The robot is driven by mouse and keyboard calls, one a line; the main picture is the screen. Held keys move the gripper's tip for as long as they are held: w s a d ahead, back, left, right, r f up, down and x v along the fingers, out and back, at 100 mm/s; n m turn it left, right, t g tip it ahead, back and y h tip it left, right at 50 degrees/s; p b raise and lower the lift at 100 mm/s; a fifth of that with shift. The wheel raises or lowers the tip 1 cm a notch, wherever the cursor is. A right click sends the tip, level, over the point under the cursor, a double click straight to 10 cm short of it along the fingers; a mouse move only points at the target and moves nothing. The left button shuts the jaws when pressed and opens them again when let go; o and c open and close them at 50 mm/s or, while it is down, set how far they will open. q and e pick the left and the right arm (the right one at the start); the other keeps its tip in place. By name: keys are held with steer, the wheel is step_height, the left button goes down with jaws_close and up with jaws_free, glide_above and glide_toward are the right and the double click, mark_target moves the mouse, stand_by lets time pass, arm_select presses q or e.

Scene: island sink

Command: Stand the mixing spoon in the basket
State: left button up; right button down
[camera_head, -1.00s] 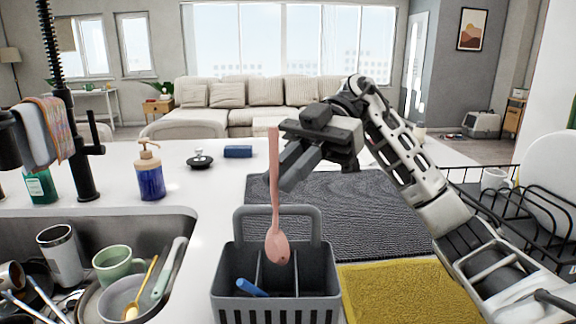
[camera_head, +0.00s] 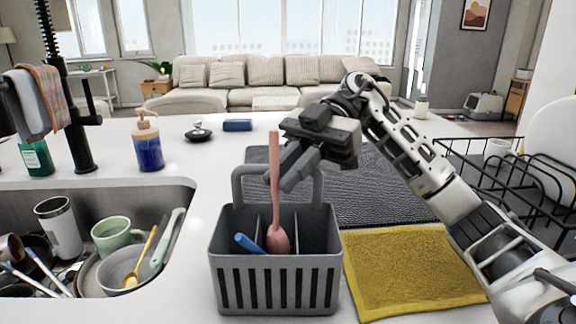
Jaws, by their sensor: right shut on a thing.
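The pink mixing spoon (camera_head: 275,203) is upright, bowl down, with its handle in my right gripper. My right gripper (camera_head: 284,172) is shut on the spoon above the grey basket (camera_head: 275,280), near its raised handle. The spoon's bowl shows within the basket's opening, at the middle section between the dividers. The front wall meets the bowl's lower edge, so I cannot tell whether it touches the bottom. A blue-handled utensil (camera_head: 247,243) leans in the basket's left section. My left gripper is not in view.
A sink (camera_head: 187,200) with cups, a bowl and utensils lies at left. A blue soap bottle (camera_head: 148,148) stands behind it. A yellow cloth (camera_head: 405,270) lies right of the basket, a dark mat (camera_head: 355,205) behind, and a black dish rack (camera_head: 490,185) at right.

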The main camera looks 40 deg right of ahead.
steer(key=c, duration=1.3)
jaws_free()
arm_select(q)
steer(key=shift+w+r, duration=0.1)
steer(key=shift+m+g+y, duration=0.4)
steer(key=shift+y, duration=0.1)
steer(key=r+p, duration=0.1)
steer(key=p, duration=0.3)
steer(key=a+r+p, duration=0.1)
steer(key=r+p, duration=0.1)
steer(key=p, duration=0.1)
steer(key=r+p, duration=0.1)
steer(key=p, duration=0.3)
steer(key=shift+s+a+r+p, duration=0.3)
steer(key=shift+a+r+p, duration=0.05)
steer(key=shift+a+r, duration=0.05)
arm_select(e)
steer(key=v, duration=1.6)
steer(key=shift+a+r, duration=0.1)
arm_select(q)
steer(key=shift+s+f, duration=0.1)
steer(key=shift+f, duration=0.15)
